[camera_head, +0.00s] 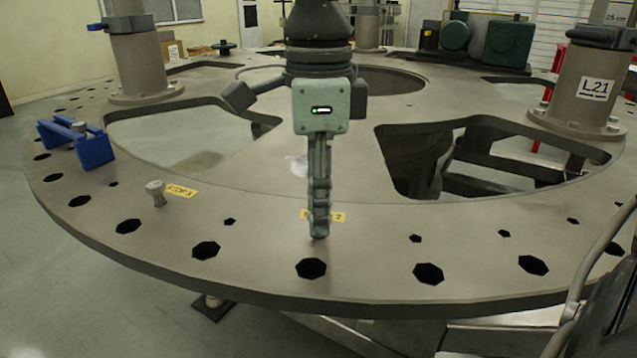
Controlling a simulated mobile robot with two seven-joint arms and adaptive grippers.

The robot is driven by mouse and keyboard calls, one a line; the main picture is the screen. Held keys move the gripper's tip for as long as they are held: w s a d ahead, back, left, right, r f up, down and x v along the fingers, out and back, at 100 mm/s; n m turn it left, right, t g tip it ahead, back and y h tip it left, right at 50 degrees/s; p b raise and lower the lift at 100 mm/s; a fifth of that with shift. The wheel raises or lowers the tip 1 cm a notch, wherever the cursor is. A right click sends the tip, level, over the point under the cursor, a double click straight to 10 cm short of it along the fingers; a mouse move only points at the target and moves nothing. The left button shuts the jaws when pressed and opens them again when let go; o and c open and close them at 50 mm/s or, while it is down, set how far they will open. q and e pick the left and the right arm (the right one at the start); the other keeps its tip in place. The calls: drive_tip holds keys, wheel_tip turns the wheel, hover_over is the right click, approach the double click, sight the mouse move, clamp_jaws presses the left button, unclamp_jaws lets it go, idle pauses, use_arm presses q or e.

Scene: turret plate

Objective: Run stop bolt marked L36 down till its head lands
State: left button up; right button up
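My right gripper (319,228) hangs fingers-down at the middle of the round grey turret plate (250,235). Its fingers are seen edge-on as one narrow column, so their gap does not show. The fingertips are in front of a yellow tag (339,217) that is mostly covered; any bolt there is hidden behind them. A grey stop bolt (156,193) stands proud of the plate to the left, beside a yellow tag reading STOP 1 (181,191). No L36 mark is readable. My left gripper is not in view.
A blue bracket (78,143) sits on the plate's left rim. Grey posts stand at left (138,60) and right, the right post (583,90) labelled L21. Large cutouts and several rim holes open the plate. A dark object with a curved bar (610,310) fills the lower right corner.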

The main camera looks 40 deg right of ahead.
drive_tip(key=shift+r+n+p, duration=0.2)
drive_tip(key=shift+n+p, duration=0.15)
drive_tip(key=shift+n, duration=0.25)
drive_tip(key=shift+a+f+n+b, duration=0.1)
drive_tip(key=shift+f+n+b, duration=0.2)
drive_tip(key=shift+n, duration=0.6)
drive_tip(key=n, duration=0.9)
drive_tip(key=shift+r+n+p, duration=0.1)
drive_tip(key=shift+n+p, duration=0.2)
drive_tip(key=shift+p, duration=0.1)
drive_tip(key=n, duration=0.5)
drive_tip(key=shift+p, duration=0.3)
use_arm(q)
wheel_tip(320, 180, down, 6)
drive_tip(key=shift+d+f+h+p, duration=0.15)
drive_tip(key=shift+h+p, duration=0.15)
use_arm(e)
drive_tip(key=n, duration=0.6)
drive_tip(key=shift+c, duration=0.2)
